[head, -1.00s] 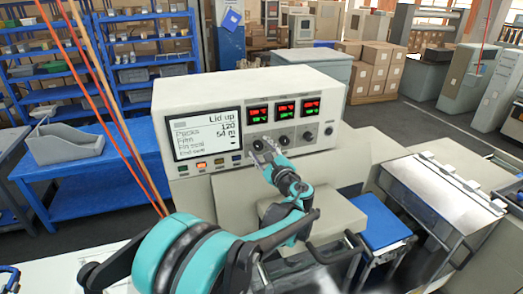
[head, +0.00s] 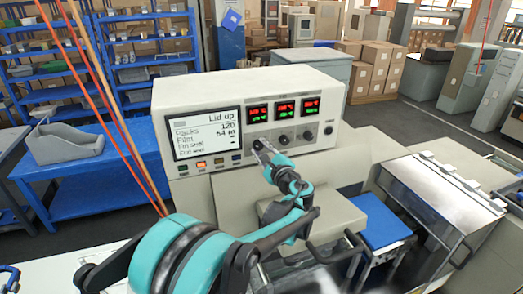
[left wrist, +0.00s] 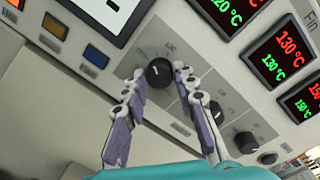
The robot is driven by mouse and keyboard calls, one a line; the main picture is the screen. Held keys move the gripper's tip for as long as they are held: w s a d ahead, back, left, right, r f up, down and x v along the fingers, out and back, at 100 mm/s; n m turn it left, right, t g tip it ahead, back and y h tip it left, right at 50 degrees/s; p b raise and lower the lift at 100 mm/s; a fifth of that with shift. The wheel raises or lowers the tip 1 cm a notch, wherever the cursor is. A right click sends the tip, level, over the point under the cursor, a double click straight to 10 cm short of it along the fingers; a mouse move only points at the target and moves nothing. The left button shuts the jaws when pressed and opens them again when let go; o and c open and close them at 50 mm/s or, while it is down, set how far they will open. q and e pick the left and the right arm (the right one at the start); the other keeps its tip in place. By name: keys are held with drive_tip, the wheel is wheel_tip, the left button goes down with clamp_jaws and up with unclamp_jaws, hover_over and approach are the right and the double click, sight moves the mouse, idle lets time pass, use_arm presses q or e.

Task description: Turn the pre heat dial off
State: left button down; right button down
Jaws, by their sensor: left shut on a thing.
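The leftmost black dial (left wrist: 159,73) on the machine's front panel sits below the leftmost temperature display. A short white mark shows on its face. Its printed label is too small to read, so I cannot confirm from lettering that it is the pre heat dial. My left gripper (left wrist: 159,78) is shut on this dial, one finger on each side. My right gripper is not in view.
Two more dials, the middle one (head: 283,140) and the right one (head: 308,135), sit close to the right. A screen (head: 206,133) reading "Lid up" is at the left, above a row of coloured buttons (head: 201,164).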

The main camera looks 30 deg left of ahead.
use_arm(q)
drive_tip(key=n, duration=0.6)
drive_tip(key=shift+h, duration=0.3)
drive_tip(key=n, duration=0.5)
drive_tip(key=shift+s+n+b, duration=0.1)
drive_tip(key=shift+n+b, duration=0.2)
drive_tip(key=shift+b, duration=0.05)
drive_tip(key=c, duration=1.2)
unclamp_jaws()
drive_tip(key=shift+r, duration=0.1)
drive_tip(key=v, duration=1.2)
drive_tip(key=shift+s+a, duration=0.15)
drive_tip(key=shift+s, duration=0.05)
